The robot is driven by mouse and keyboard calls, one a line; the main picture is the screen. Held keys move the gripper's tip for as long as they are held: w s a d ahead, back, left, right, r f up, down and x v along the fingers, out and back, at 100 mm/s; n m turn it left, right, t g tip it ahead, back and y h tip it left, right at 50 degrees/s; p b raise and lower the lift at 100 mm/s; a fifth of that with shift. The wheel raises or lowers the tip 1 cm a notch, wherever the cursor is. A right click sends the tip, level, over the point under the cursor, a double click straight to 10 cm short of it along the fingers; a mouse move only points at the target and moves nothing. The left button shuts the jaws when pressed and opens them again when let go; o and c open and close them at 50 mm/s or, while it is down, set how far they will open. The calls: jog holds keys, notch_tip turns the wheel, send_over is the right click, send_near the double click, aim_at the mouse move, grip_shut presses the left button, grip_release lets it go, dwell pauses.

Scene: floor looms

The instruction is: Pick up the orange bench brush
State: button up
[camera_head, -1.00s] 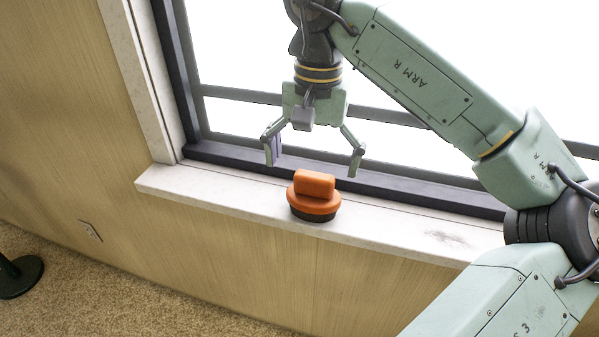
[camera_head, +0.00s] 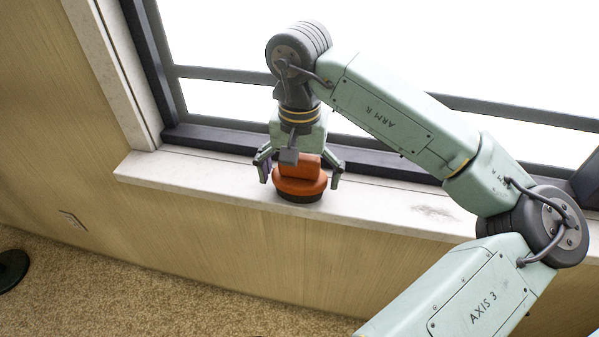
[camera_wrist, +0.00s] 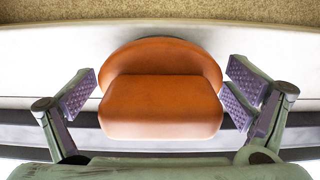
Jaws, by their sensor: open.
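The orange bench brush (camera_head: 300,187) sits on the white window sill, its block handle up and its dark bristle base down. It also fills the middle of the wrist view (camera_wrist: 162,95). My gripper (camera_head: 300,176) is lowered over it, with one finger on each side of the handle. In the wrist view my gripper (camera_wrist: 160,95) is open, its purple pads standing apart from the brush with a gap on both sides. The gripper hides part of the handle's top in the head view.
The sill (camera_head: 400,205) is narrow, with a dark window frame (camera_head: 215,139) behind it and a wood-panelled wall (camera_head: 230,235) below. The sill to the right of the brush is clear. A carpeted floor (camera_head: 150,300) lies below.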

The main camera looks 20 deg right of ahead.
jog(key=shift+f, duration=0.45)
jog(key=shift+c, duration=0.2)
jog(key=c, duration=1.6)
jog(key=shift+o, duration=0.2)
jog(key=shift+r, duration=0.15)
